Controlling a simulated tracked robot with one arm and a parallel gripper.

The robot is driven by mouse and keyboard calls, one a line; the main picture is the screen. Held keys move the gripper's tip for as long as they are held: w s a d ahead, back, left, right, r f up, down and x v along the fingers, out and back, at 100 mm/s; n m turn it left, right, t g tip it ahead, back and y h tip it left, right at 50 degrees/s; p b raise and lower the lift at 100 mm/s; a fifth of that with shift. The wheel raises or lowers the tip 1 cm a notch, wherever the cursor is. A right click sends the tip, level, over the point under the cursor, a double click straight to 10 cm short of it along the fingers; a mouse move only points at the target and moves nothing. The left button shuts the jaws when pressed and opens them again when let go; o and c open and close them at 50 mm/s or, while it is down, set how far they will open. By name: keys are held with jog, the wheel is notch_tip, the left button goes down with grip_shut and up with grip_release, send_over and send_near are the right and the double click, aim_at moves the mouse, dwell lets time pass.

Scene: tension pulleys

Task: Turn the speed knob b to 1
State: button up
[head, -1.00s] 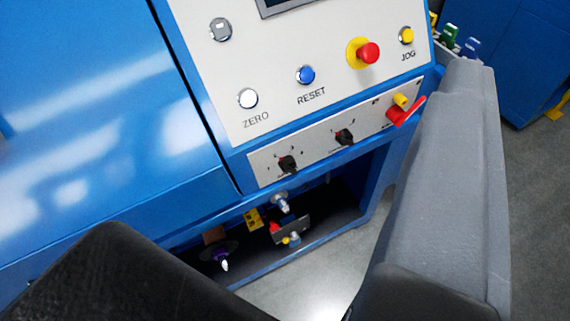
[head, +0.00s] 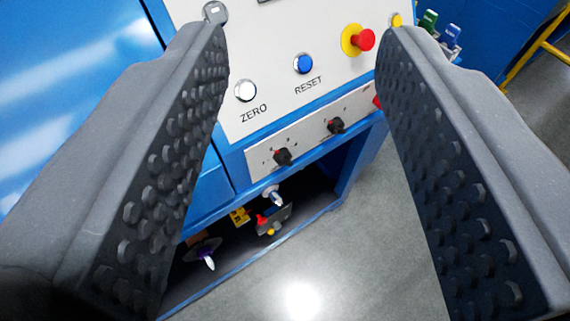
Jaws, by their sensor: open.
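Two black speed knobs sit on the lower strip of the machine's panel in the head view: a left one (head: 283,157) and a right one (head: 336,125). Their labels are too small to read, so I cannot tell which is knob b. My gripper (head: 300,35) is open and empty, with its two studded fingers wide apart. The knobs lie beyond the fingers and show in the gap between them. Nothing touches either knob.
Above the strip are the white ZERO button (head: 245,90), the blue RESET button (head: 304,63) and a red emergency stop (head: 363,40). A red handle (head: 377,101) is mostly hidden by the right finger. An open bay with small fittings lies below.

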jog(key=shift+o, duration=1.1)
jog(key=shift+w+d+f, duration=0.1)
jog(key=shift+w+d, duration=0.1)
jog(key=shift+w, duration=0.05)
jog(key=w+d+f+n+t+h+b, duration=0.1)
jog(key=w+d+f+n, duration=0.1)
jog(key=w+d+f, duration=0.65)
jog(key=w+d+f+n+t+h+b, duration=0.1)
jog(key=w+d+f, duration=0.4)
jog(key=w+f, duration=0.55)
jog(key=n+g+y+b, duration=0.1)
jog(key=n+g+y, duration=0.25)
jog(key=y, duration=0.95)
send_near(289, 165)
jog(key=shift+n+t, duration=0.35)
jog(key=x, duration=0.3)
jog(key=b+x, duration=0.1)
jog(key=x, duration=0.2)
jog(key=b+x, duration=0.1)
jog(key=x, duration=0.3)
jog(key=shift+f, duration=0.3)
